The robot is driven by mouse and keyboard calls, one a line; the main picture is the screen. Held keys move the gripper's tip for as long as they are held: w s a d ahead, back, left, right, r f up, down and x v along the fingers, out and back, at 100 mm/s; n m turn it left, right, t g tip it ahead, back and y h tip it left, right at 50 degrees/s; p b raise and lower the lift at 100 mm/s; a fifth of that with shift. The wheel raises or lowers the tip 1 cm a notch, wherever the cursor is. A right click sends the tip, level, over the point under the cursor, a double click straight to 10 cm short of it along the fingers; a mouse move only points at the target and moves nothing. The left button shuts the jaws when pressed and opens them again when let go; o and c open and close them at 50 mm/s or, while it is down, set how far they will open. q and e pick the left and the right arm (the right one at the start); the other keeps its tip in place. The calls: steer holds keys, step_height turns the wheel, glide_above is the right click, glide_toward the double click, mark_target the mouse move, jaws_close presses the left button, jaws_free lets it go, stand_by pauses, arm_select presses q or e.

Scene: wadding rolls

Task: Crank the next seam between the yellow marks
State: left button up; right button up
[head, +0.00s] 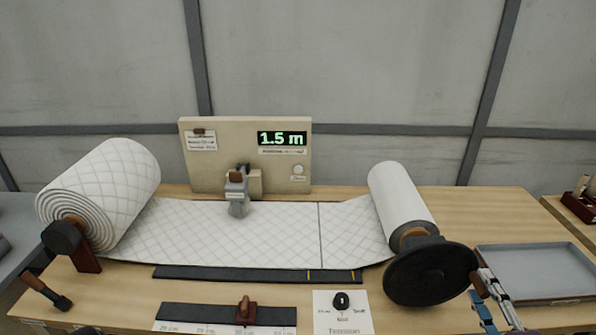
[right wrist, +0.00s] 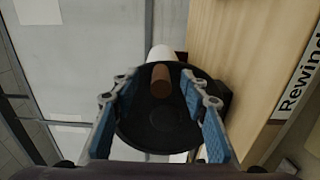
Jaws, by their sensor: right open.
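The white quilted wadding (head: 230,235) runs flat from a thick roll (head: 125,190) at left to a thinner roll (head: 402,195) at right. A dark seam (head: 320,235) crosses it near the right end. Yellow marks (head: 309,275) show on the black strip along the front edge; the seam's lower end is close to them. The black crank wheel (head: 430,274) is at the right roll's front end. Its brown handle (right wrist: 161,80) shows in the right wrist view. My right gripper (right wrist: 156,82) is open, its fingers on either side of the handle in that view; contact is unclear. My left gripper is out of view.
A display (head: 282,138) on the back panel reads 1.5 m. A clamp-like device (head: 237,195) stands at the wadding's back edge. A black knob (head: 341,301) sits on a label at the front. A grey tray (head: 535,270) lies right of the wheel, close to my right arm.

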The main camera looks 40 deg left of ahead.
stand_by(0.3)
steer(key=v, duration=1)
steer(key=shift+p, duration=0.4)
